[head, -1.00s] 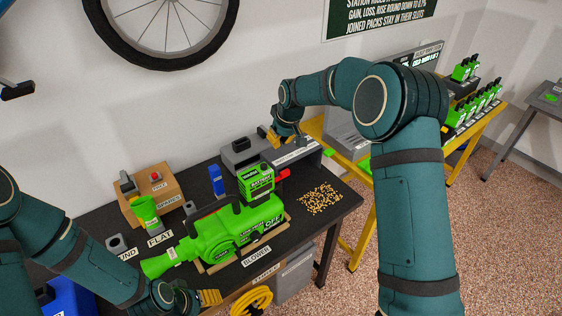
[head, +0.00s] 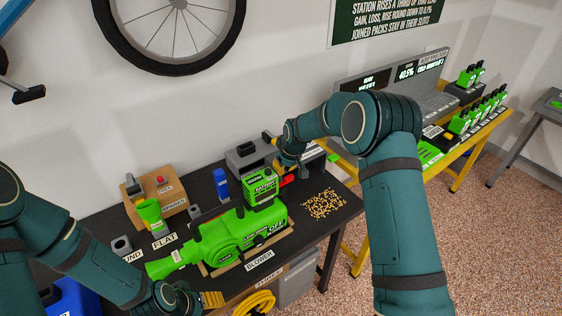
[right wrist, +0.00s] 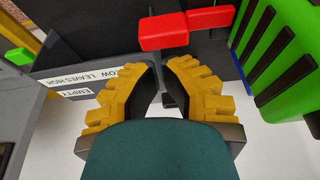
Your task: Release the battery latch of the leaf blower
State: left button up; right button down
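The green leaf blower (head: 222,245) lies on the dark bench, nose to the left. Its green battery pack (head: 262,190) sits upright on top. The red latch (head: 288,180) sticks out on the battery's right side; red parts (right wrist: 163,31) also show ahead of the fingers in the right wrist view. My right gripper (head: 284,152) is behind and above the latch, apart from it. In the wrist view its yellow fingertips (right wrist: 160,66) nearly meet, with a narrow gap and nothing gripped. My left gripper (head: 208,300) is low at the bench's front edge; its opening is unclear.
A grey box (head: 246,155), a blue bottle (head: 221,184) and a cardboard spares box (head: 160,200) stand behind the blower. Loose pellets (head: 323,204) lie to its right. A yellow-framed station (head: 440,150) with several green packs stands farther right.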

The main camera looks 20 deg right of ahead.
jog(key=shift+s+d, duration=0.15)
jog(key=shift+s, duration=0.25)
